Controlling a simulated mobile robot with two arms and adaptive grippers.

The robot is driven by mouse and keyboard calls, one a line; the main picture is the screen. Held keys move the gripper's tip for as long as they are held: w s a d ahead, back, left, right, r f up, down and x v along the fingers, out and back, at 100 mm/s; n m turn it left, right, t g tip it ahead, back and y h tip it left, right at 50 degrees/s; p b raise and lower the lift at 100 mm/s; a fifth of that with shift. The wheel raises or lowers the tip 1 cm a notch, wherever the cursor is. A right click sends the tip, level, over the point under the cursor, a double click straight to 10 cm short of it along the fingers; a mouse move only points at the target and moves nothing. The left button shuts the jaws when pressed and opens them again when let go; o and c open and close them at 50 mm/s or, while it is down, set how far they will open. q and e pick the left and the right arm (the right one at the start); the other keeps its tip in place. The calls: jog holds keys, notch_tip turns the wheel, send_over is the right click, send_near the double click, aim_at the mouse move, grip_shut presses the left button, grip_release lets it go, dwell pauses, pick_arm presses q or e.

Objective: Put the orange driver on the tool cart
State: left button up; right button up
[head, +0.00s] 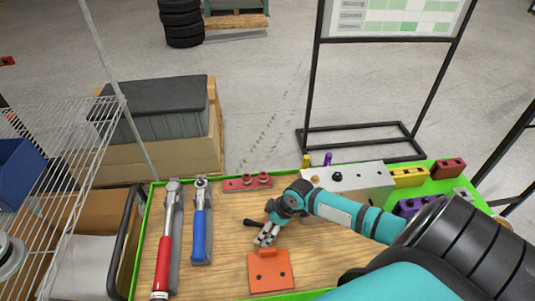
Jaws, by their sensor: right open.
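My right gripper (258,232) hangs over the wooden top of a green-edged cart (228,242), fingers pointing down and left. It is open, and I see nothing held between its fingers. An orange block (271,271) with two dark holes and a raised back edge lies just below the gripper in the picture, apart from it. I cannot make out an orange driver; the gripper and arm hide part of the top. My left gripper is not in view.
A red-handled wrench (163,250) and a blue-handled ratchet (199,225) lie at the left. A red holder (247,183), a white block (365,177) and a yellow block (409,177) line the back. A wire rack (60,140) stands at far left.

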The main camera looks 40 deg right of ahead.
jog(key=shift+r, duration=0.25)
jog(key=v, duration=1.2)
jog(key=shift+b, duration=0.3)
jog(key=shift+f, duration=0.15)
